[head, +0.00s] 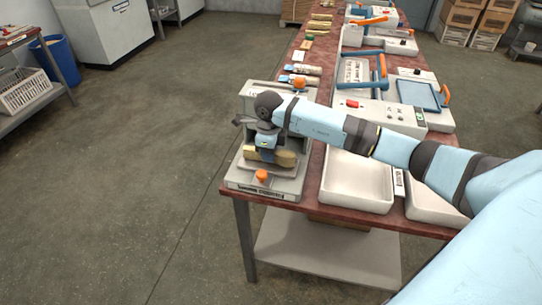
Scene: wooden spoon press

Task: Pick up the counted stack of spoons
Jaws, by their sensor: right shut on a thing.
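A tan stack of wooden spoons (285,158) lies across the plate of a grey device (262,189) with an orange knob, at the near left end of the table. My right gripper (266,150) reaches down over the device from above and is shut on the stack. The fingers and my wrist hide part of the stack, so single spoons cannot be counted. I cannot tell whether the stack touches the plate. My left gripper is out of view.
A white tray (357,183) sits right of the device, beneath my right arm. White machines with blue and orange handles (380,72) line the table behind. Wrapped bundles (305,69) lie along its left edge. The floor left of the table (130,190) is clear.

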